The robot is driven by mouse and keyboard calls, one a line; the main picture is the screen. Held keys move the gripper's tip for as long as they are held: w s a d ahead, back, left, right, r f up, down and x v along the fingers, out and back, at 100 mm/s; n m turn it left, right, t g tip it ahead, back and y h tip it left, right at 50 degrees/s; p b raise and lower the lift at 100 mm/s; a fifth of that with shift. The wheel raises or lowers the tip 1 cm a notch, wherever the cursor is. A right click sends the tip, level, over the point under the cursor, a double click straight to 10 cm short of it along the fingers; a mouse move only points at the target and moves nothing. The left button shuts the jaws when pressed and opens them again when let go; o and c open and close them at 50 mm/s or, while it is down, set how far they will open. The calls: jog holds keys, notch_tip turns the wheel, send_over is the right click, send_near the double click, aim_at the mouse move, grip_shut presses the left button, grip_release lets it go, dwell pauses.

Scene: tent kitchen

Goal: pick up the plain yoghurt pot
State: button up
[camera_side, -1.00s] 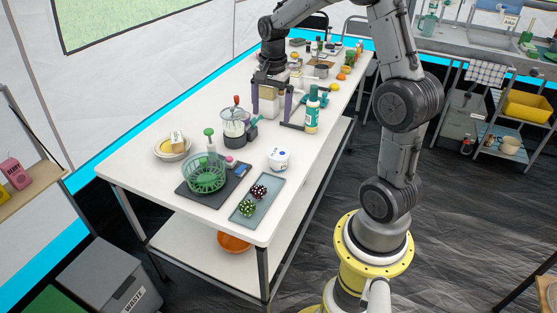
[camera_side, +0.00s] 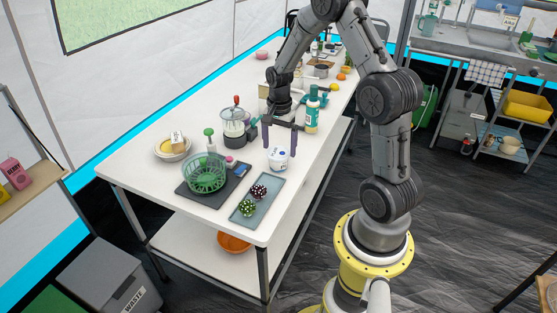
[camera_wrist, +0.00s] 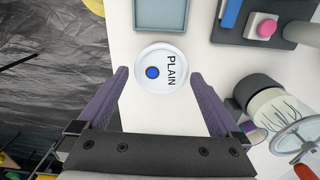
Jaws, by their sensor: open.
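The plain yoghurt pot (camera_side: 279,160) is a small white tub standing upright on the white table. In the wrist view its round lid (camera_wrist: 160,66) shows the word PLAIN and a blue dot. My gripper (camera_side: 279,146) is open, with purple fingers. In the side view the fingers come down at the pot, one to its left and one by its right side. In the wrist view the pot lies centred ahead of the gap between the fingertips (camera_wrist: 160,72), with clear space on both sides.
A blue-grey tray (camera_side: 257,198) with two dotted items lies in front of the pot. A dark board (camera_side: 187,193) with a green basket (camera_side: 206,175) stands to the left. A lidded jar (camera_side: 234,125) stands behind left.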

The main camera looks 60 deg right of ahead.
aim_at(279, 152)
jog(key=shift+w+f, duration=0.1)
jog(key=shift+f, duration=1.75)
jog(key=c, duration=1.1)
jog(key=shift+c, duration=0.3)
jog(key=shift+r, duration=0.2)
